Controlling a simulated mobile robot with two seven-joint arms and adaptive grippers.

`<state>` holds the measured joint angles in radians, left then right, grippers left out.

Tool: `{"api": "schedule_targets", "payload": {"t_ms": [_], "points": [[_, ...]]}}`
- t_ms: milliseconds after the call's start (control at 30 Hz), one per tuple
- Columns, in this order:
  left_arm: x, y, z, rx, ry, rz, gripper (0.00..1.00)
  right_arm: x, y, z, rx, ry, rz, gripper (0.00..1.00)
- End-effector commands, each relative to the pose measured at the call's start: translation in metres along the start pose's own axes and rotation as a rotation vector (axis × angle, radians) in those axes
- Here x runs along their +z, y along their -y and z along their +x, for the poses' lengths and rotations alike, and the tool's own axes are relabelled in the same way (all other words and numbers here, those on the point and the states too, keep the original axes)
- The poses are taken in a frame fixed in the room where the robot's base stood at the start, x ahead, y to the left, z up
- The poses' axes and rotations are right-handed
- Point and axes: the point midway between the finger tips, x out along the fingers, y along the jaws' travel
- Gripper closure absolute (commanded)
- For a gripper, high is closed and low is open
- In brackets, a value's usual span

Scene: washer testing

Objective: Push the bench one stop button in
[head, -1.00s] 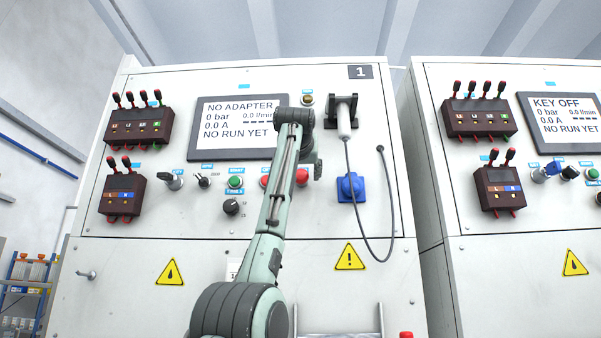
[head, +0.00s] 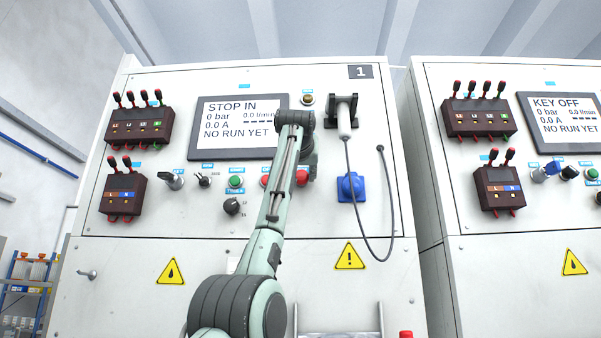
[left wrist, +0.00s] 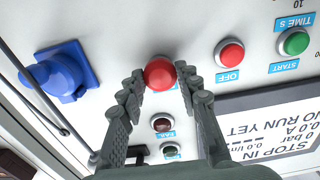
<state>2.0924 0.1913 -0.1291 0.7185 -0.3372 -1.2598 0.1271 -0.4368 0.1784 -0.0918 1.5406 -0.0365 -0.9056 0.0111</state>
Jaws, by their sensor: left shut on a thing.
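The bench one stop button is a large red mushroom button (head: 302,177) on the panel marked 1, below and right of the screen. It also shows in the left wrist view (left wrist: 160,73). My left gripper (left wrist: 160,78) is at it, with one finger on each side of the red head, shut on it. In the head view my arm partly hides the button and the fingers. The bench one screen (head: 235,125) reads STOP IN, 0 bar, 0.0 A, NO RUN YET. My right gripper is in neither view.
A red OFF button (left wrist: 229,54) and green START button (left wrist: 294,42) sit beside the stop button. A blue socket (head: 351,187) and a hanging cable (head: 391,215) are to its right. Bench two (head: 440,150) stands at the right.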

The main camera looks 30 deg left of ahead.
Motion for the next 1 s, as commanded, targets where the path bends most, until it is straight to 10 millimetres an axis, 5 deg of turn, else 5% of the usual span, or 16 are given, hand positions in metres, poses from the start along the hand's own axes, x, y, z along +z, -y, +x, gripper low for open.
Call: {"api": "schedule_targets", "payload": {"t_ms": [133, 167, 300, 733, 1000], "points": [[-0.004, 0.001, 0.000, 0.000, -0.011, -0.001, 1.00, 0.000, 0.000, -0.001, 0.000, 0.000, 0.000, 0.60], [-0.004, 0.001, 0.000, 0.000, -0.011, -0.001, 0.63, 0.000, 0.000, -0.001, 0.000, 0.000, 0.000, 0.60], [-0.003, 0.001, 0.000, 0.000, -0.010, -0.001, 0.46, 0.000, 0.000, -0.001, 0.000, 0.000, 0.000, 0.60], [-0.004, 0.000, -0.009, 0.000, -0.011, -0.001, 0.45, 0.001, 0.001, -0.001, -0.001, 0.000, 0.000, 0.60], [-0.003, 0.000, -0.061, 0.002, -0.013, -0.001, 0.45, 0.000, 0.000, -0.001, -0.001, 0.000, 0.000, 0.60]]}}
